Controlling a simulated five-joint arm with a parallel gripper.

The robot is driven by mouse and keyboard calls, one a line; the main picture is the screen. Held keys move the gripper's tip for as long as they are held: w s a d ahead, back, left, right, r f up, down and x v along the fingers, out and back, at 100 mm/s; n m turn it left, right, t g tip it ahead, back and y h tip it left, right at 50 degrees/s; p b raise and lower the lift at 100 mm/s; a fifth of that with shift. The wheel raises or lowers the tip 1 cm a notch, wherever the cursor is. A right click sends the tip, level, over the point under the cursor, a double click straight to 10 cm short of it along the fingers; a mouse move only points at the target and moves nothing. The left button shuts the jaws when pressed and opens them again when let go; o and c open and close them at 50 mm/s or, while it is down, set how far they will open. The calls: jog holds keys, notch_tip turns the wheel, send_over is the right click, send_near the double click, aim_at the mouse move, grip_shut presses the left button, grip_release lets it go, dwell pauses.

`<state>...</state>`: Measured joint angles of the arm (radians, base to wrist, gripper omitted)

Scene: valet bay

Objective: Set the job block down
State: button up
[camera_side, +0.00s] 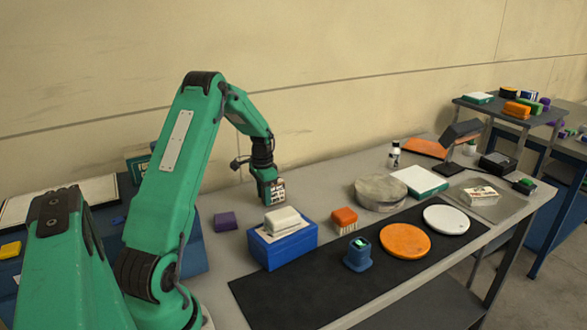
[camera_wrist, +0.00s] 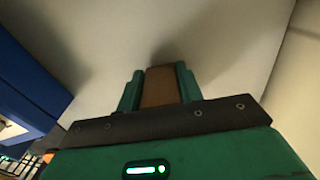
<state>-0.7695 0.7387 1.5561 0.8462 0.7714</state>
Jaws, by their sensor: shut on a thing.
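My gripper (camera_side: 272,192) is over the grey bench top, behind the blue box, pointing down. In the wrist view its two green fingers (camera_wrist: 160,86) are shut on a brown block (camera_wrist: 161,88), which sits between them. In the side view, a small pale and dark patterned face (camera_side: 279,189) shows at the fingers; I take it to be this block's side. The block looks low over a bare pale surface, with shadow around it. I cannot tell whether its underside touches the bench.
The blue box (camera_side: 288,250), bearing a pale item, stands in front of my gripper. A purple block (camera_side: 225,221) lies left, an orange-topped brush (camera_side: 344,217) right. A round grey slab (camera_side: 380,191) is farther right. The dark mat (camera_side: 300,298) holds a blue cup and two discs.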

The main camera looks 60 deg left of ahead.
jog(key=shift+f, duration=0.1)
jog(key=o, duration=1)
jog(key=shift+o, duration=0.2)
notch_tip(320, 180, up, 12)
jog(key=shift+f, duration=0.2)
jog(key=shift+r, duration=0.35)
